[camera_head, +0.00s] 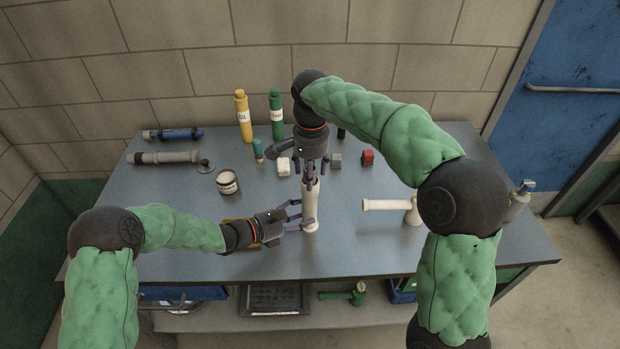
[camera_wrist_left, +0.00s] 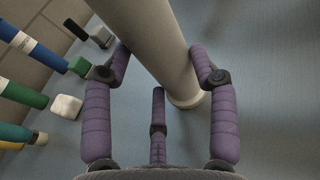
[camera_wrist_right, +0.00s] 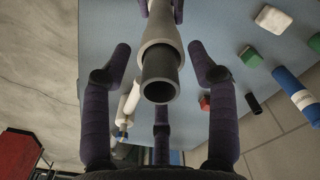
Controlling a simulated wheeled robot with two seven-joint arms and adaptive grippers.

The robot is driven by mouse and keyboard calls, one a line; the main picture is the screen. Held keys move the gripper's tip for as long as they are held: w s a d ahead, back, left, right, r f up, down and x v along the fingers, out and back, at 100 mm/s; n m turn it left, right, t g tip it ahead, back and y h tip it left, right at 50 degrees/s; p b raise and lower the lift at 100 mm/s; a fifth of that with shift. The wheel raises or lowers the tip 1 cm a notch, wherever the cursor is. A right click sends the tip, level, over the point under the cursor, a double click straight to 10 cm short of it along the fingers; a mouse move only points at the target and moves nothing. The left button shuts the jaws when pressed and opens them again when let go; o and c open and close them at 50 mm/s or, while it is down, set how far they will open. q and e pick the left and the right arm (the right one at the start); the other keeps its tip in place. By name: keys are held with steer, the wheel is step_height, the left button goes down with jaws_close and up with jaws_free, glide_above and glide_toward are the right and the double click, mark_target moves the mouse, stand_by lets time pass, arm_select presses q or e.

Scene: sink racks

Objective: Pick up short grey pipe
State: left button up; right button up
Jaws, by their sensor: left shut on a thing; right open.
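A pale pipe (camera_head: 311,200) stands upright near the middle of the table, its foot on the tabletop. My left gripper (camera_head: 296,215) is shut on its lower part from the left; the left wrist view shows the pipe (camera_wrist_left: 165,50) between the fingers. My right gripper (camera_head: 313,172) is open and points down around the pipe's top. In the right wrist view the pipe's grey, hollow upper end (camera_wrist_right: 160,75) lies between the spread fingers, with gaps beside it. A grey pipe (camera_head: 165,157) with dark parts lies at the table's left.
A cream branched pipe (camera_head: 388,205) lies to the right. A tin (camera_head: 227,182), white block (camera_head: 283,166), grey block (camera_head: 336,160), red block (camera_head: 367,157), yellow bottle (camera_head: 243,118) and green bottle (camera_head: 276,115) stand behind. A blue pipe (camera_head: 172,134) lies back left. The front left tabletop is mostly clear.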

arm_select(q)
steer(key=shift+f, duration=0.1)
arm_select(e)
steer(key=c, duration=1.1)
steer(key=shift+c, duration=0.2)
step_height(320, 180, up, 10)
steer(key=shift+r, duration=0.1)
arm_select(q)
steer(key=o, duration=1.1)
steer(key=shift+o, duration=0.2)
